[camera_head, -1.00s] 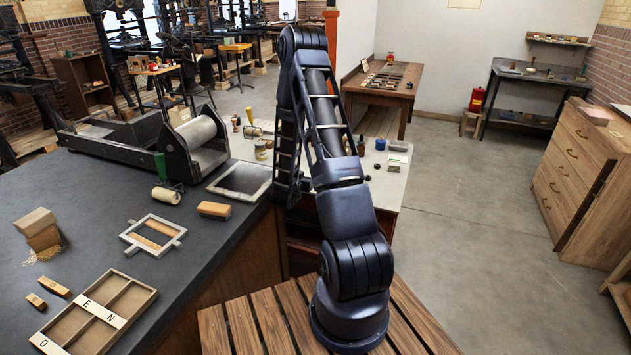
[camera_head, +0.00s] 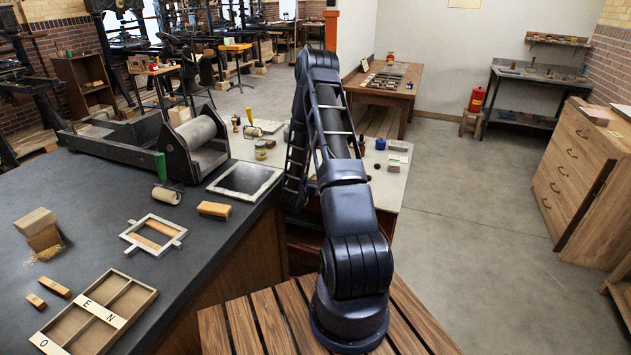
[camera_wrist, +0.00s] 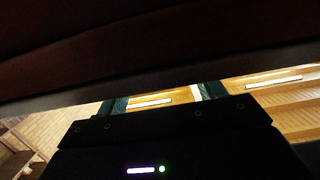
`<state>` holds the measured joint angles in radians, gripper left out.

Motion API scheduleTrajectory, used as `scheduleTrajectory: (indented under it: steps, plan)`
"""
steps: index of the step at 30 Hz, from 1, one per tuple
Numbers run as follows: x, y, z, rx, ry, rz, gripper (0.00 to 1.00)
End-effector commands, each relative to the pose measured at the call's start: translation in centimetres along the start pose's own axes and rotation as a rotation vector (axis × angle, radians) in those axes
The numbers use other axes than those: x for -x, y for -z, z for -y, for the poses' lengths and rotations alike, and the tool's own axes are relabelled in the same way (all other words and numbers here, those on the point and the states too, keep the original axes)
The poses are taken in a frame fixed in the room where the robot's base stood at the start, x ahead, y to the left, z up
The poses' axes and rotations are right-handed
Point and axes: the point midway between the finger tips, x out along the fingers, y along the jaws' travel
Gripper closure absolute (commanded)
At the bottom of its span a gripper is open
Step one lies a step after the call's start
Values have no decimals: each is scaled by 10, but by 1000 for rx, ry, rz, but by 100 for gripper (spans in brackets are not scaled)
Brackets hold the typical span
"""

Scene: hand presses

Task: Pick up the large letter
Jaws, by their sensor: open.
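A shallow wooden tray (camera_head: 146,293) with compartments lies at the front left of the dark bench. White strips on it show the letters O (camera_head: 44,343), E (camera_head: 87,302) and N (camera_head: 110,318). Two small wooden blocks, one nearer (camera_head: 36,301) and one farther (camera_head: 54,286), lie left of the tray; I cannot tell which thing is the large letter. My gripper (camera_wrist: 165,97) shows in the wrist view with its two dark fingers apart and nothing visible between them. In the head view my gripper is hidden behind my arm, well right of the tray.
A dark board or edge (camera_wrist: 150,65) crosses close above my fingers in the wrist view. On the bench (camera_head: 195,243) are a metal frame (camera_head: 172,227), a wooden block (camera_head: 214,209), a green-handled roller (camera_head: 166,194) and a flat plate (camera_head: 245,180).

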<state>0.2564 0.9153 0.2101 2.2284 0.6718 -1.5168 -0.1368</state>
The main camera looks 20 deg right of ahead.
Motion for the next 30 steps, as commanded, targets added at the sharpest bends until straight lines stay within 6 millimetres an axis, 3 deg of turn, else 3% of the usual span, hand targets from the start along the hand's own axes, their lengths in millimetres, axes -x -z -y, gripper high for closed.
scheduleTrajectory:
  steps: [12,21,29,30]
  plan:
    - [-45,3,-6,-1,-1,0,31]
    - [-48,3,-5,0,0,0,31]
    - [-48,3,-6,0,0,0,80]
    - [-48,3,-6,0,0,0,82]
